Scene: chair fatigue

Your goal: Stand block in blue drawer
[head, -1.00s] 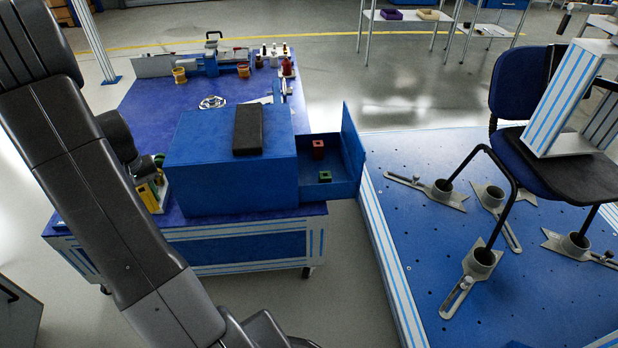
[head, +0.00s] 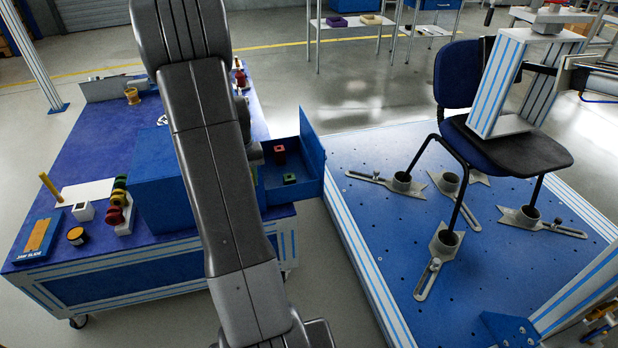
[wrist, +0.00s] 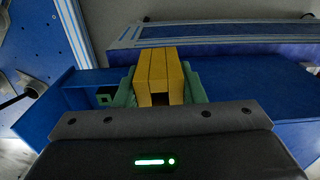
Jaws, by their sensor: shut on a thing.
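My gripper (wrist: 160,84) has green fingertips, one on each side of a yellow block (wrist: 157,66), and is shut on it. In the wrist view the block is above the blue furniture, with the drawer (wrist: 48,105) to its left. The blue drawer (head: 313,155) is pulled out from the right side of the blue cabinet (head: 160,190). A red block (head: 279,155) and a green block (head: 289,179) stand inside the drawer; the green one also shows in the wrist view (wrist: 106,98). In the head view my arm hides the gripper and the held block.
A blue perforated platform (head: 400,240) with a chair (head: 515,150) stands to the right. Drawer floor is free around the two blocks.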

